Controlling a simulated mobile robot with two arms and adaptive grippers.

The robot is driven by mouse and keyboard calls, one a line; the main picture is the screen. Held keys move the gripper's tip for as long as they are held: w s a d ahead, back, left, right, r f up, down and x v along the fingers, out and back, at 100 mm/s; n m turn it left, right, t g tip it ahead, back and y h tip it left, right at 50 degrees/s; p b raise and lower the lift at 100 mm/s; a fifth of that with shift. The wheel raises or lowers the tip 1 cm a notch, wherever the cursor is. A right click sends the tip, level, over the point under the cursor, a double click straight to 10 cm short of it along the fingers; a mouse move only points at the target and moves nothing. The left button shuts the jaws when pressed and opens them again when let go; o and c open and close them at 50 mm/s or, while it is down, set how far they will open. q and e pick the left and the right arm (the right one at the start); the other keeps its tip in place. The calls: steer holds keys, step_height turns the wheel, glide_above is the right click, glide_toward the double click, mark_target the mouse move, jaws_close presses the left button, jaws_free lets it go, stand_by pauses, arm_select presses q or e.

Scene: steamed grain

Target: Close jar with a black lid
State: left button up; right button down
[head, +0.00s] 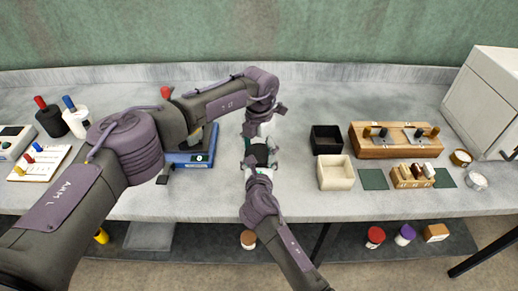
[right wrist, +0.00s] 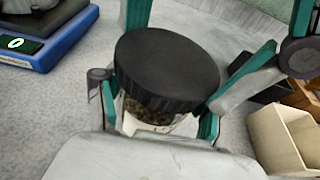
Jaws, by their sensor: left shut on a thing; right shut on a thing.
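The jar (right wrist: 150,112) is clear, with brown grain visible inside. The black lid (right wrist: 167,65) covers its top in the right wrist view; I cannot tell whether it is fully tightened. It also shows as a dark disc in the head view (head: 260,153). My right gripper (head: 259,170) is shut on the jar, with its teal-edged fingers on both sides below the lid. My left gripper (head: 262,134) reaches in from the far side and is shut on the lid. The grippers hide much of the jar in the head view.
A blue scale (head: 205,158) stands just left of the jar, partly behind my left arm. A black bin (head: 326,139) and a cream bin (head: 336,173) stand to the right, before a wooden rack (head: 385,150). A white cabinet (head: 484,100) is at far right.

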arm_select(q)
steer(key=m, duration=0.4)
steer(key=shift+a, duration=0.1)
arm_select(e)
steer(key=shift+r, duration=0.25)
arm_select(q)
steer(key=o, duration=1.1)
steer(key=shift+w+r, duration=0.1)
steer(key=shift+r, duration=0.35)
arm_select(e)
steer(key=shift+f, duration=0.1)
arm_select(q)
step_height(320, 180, up, 11)
steer(key=shift+w, duration=0.1)
arm_select(e)
steer(key=shift+c, duration=0.2)
jaws_free()
